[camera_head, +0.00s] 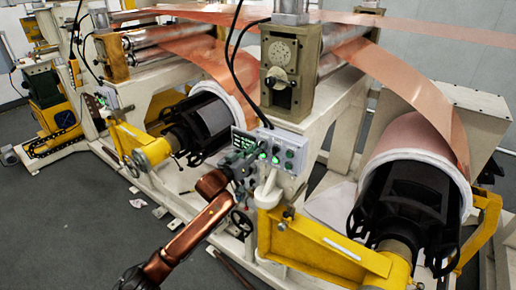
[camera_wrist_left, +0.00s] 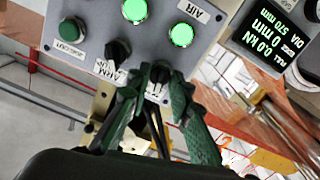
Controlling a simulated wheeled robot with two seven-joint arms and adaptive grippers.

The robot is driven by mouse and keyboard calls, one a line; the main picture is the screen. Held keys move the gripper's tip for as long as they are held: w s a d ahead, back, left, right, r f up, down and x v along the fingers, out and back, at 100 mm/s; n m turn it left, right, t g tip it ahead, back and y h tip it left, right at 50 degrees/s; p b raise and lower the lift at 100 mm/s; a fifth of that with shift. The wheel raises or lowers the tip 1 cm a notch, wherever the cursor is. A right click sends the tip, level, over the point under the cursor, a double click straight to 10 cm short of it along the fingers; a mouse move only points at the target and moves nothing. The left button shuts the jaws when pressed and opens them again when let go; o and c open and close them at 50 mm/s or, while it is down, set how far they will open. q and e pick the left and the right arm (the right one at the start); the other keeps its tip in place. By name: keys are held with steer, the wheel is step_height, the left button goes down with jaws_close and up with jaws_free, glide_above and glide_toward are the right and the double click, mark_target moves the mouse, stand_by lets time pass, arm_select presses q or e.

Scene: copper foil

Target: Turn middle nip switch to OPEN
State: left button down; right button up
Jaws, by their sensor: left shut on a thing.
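The grey control panel (camera_head: 283,152) stands in the middle of the head view, between the two rolls. It fills the upper left of the left wrist view (camera_wrist_left: 83,22), upside down. My left gripper (camera_head: 243,168) is at the panel's lower left. In the left wrist view its two green fingers (camera_wrist_left: 160,80) are shut on a black switch knob (camera_wrist_left: 160,71) at the panel's edge. The fingers partly hide the knob and its label, so I cannot read its setting. A second black knob (camera_wrist_left: 117,51), labelled ARM, sits beside it. My right gripper is not in view.
Lit green buttons (camera_wrist_left: 181,35) and a dark green button (camera_wrist_left: 72,29) sit close to the fingers. A display (camera_wrist_left: 267,38) is at the right. A yellow arm (camera_head: 320,245), handwheel (camera_head: 241,222) and copper roll (camera_head: 418,150) crowd the panel. Open floor (camera_head: 85,225) lies at left.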

arm_select(q)
steer(key=shift+m+p, duration=0.55)
steer(key=shift+m, duration=3.65)
steer(key=c, duration=2.1)
jaws_free()
steer(key=v, duration=1.2)
